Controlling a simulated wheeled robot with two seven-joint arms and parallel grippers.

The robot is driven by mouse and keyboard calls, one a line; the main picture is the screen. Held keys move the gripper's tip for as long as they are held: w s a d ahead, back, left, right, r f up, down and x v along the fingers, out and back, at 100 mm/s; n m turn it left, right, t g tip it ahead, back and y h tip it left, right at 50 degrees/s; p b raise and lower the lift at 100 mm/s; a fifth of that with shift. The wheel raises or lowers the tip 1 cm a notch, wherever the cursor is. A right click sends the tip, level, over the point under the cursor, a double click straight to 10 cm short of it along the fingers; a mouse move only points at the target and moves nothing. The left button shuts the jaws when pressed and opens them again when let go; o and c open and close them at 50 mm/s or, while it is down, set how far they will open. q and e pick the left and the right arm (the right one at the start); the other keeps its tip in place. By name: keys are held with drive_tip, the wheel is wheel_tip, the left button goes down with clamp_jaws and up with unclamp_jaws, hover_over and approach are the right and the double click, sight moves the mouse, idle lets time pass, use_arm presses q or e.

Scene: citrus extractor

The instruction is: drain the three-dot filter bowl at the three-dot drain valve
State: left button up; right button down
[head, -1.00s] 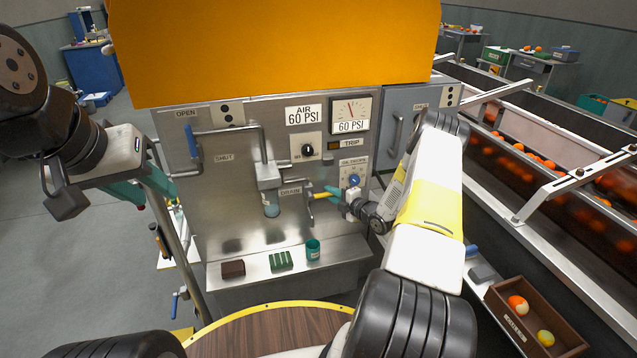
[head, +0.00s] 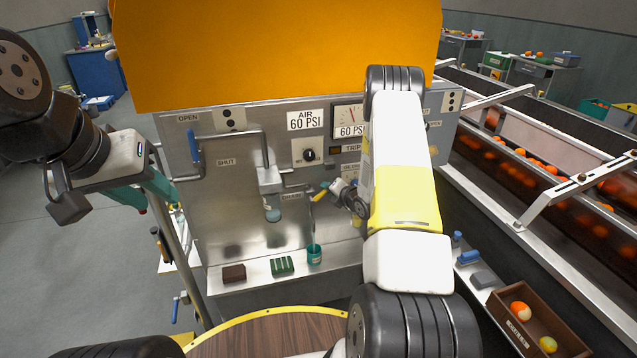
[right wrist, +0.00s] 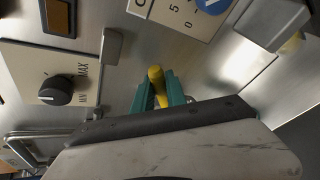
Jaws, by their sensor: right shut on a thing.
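The filter bowl (head: 272,213), a small clear cup with bluish contents, hangs under a grey metal head (head: 269,178) on the steel panel. To its right is the drain valve's yellow handle (head: 319,196), near the partly covered DRAIN label (head: 291,197). My right gripper (head: 326,187) is shut on this yellow handle. The right wrist view shows the yellow handle (right wrist: 156,78) between the teal fingers of my right gripper (right wrist: 159,96). My left gripper (head: 133,200) is at the left, away from the panel; its jaw opening is unclear.
The left panel tag (head: 229,118) shows two dots; the right panel tag (head: 452,101) shows three. A steel ledge holds a brown block (head: 234,273), green block (head: 282,265) and teal cup (head: 314,254). My right arm hides part of the gauge.

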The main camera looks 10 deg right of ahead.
drive_tip(key=shift+a+r+n+h, duration=0.95)
drive_tip(key=shift+a+n+h, duration=0.1)
drive_tip(key=shift+n, duration=0.35)
drive_tip(key=c, duration=1.3)
unclamp_jaws()
drive_tip(key=shift+c, duration=0.2)
drive_tip(key=v, duration=0.7)
drive_tip(key=shift+s+r, duration=0.25)
drive_tip(key=shift+s, duration=0.1)
drive_tip(key=shift+r, duration=0.1)
